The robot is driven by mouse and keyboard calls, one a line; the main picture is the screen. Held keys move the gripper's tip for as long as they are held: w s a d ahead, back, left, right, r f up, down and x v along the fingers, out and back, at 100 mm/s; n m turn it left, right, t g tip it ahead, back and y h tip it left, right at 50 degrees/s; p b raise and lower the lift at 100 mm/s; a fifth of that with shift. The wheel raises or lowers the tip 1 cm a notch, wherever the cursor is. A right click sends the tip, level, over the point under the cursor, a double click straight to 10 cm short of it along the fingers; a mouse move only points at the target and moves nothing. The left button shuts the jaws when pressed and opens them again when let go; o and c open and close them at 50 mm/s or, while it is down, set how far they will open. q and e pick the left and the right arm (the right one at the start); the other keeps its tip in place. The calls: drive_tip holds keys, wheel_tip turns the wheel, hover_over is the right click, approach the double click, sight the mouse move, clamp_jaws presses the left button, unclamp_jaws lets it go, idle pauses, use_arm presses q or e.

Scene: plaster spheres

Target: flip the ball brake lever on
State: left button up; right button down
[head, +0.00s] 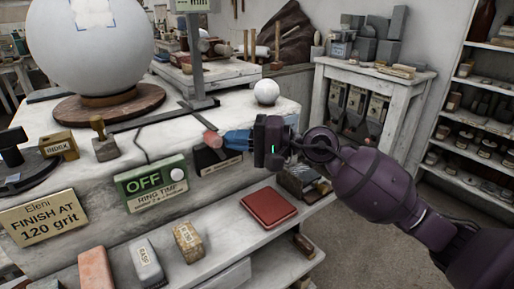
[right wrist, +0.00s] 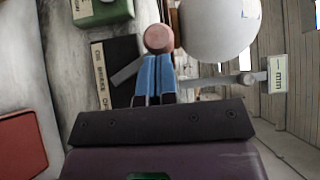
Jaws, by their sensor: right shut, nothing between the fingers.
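The ball brake lever has a round pinkish-red knob (head: 212,139) and sits at the front edge of the bench, above a black labelled box (head: 212,161). In the right wrist view the knob (right wrist: 158,38) is just beyond my fingertips, and a grey lever arm (right wrist: 126,73) slants across the black box (right wrist: 122,55). My right gripper (head: 228,140) has blue fingers, shut and empty, pointing at the knob from the right. The fingertips (right wrist: 157,58) look very close to the knob; I cannot tell whether they touch. My left gripper is not in view.
A large white sphere (head: 88,45) rests on a round wooden base (head: 100,108). A green OFF box (head: 150,182) is left of the lever. A small white ball (head: 266,92) sits behind my gripper. A red box (head: 268,207) lies on the lower shelf.

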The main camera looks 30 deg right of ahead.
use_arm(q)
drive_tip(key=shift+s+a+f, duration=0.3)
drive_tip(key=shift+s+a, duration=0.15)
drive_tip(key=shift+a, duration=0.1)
use_arm(e)
drive_tip(key=shift+s+a+n+g+h, duration=0.1)
drive_tip(key=shift+a+n+g+h, duration=0.3)
drive_tip(key=shift+a+n+h, duration=0.2)
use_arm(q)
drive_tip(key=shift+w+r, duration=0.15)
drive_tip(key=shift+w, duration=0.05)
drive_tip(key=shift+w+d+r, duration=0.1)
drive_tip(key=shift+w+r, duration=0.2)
use_arm(e)
drive_tip(key=shift+f, duration=0.1)
